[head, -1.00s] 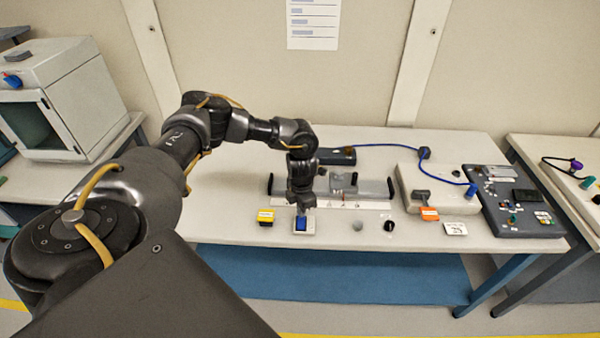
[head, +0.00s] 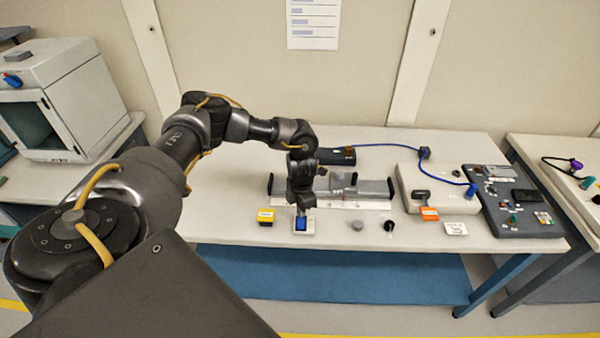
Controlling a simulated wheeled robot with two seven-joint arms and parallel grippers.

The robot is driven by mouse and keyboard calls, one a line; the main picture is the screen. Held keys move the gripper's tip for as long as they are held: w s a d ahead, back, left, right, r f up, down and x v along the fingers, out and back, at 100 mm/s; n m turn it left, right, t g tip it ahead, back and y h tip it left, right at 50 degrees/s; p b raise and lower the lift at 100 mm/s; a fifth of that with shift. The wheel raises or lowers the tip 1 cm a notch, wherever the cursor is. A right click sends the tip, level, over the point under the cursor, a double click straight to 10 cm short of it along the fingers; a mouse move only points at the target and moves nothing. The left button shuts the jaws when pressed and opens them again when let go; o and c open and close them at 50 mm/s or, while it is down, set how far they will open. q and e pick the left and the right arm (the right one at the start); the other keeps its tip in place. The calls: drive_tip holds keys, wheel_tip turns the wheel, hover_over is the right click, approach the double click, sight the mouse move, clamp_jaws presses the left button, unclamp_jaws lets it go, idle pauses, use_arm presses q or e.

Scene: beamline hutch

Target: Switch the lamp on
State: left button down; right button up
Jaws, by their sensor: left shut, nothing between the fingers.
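My left gripper (head: 302,211) points down at the front of the table, shut and empty. It is right over a small white switch box with a blue rocker (head: 301,224). The fingertips hide the back part of the box; I cannot tell whether they touch the rocker. No thing in view is clearly a lamp; a grey cylinder assembly on a rail (head: 360,188) lies behind the gripper. My right gripper is not in view.
A yellow-topped block (head: 265,217) stands left of the switch. A grey knob (head: 358,224) and a black knob (head: 389,225) stand to its right. Further right are a beige box (head: 445,202) with a blue cable and a dark control panel (head: 520,215).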

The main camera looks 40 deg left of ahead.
use_arm(q)
drive_tip(key=shift+f, duration=0.35)
idle(0.5)
drive_tip(key=shift+f+b, duration=0.6)
drive_tip(key=shift+b, duration=0.15)
wheel_tip(320, 180, up, 7)
drive_tip(key=p, duration=0.5)
drive_tip(key=shift+p, duration=0.3)
